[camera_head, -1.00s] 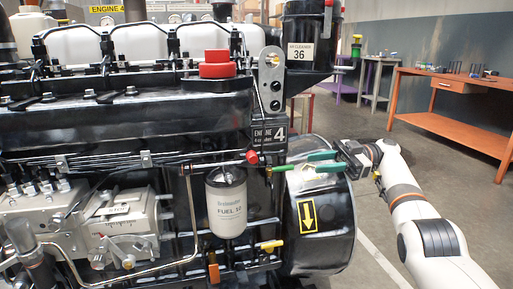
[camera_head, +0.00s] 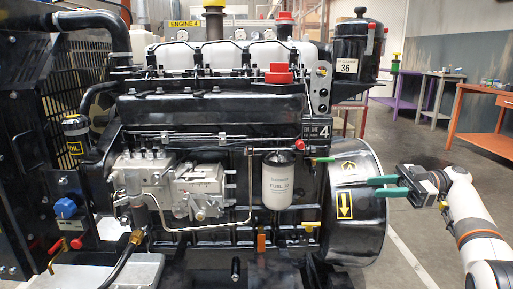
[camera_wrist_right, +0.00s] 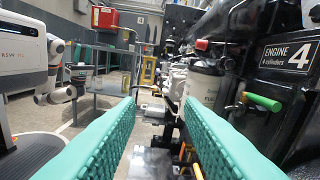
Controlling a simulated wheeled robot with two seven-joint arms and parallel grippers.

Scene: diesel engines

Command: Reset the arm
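My right gripper (camera_head: 374,188) is at the right of the engine, in front of the black drum with the yellow arrow label. Its green fingers are apart with nothing between them, as the right wrist view (camera_wrist_right: 158,125) shows. A small green-handled valve lever (camera_wrist_right: 262,102) is on the engine below the "ENGINE 4" plate; it also shows in the head view (camera_head: 323,159), apart from the fingers. My left gripper is out of the head view. In the right wrist view my white left arm shows small at the left, its gripper (camera_wrist_right: 80,74) too small to read.
The diesel engine (camera_head: 215,110) fills the middle, with a white fuel filter (camera_head: 278,181) and red cap (camera_head: 278,74). The black drum (camera_head: 352,235) is close to my right gripper. An orange table (camera_head: 482,142) stands at the far right; the floor before it is clear.

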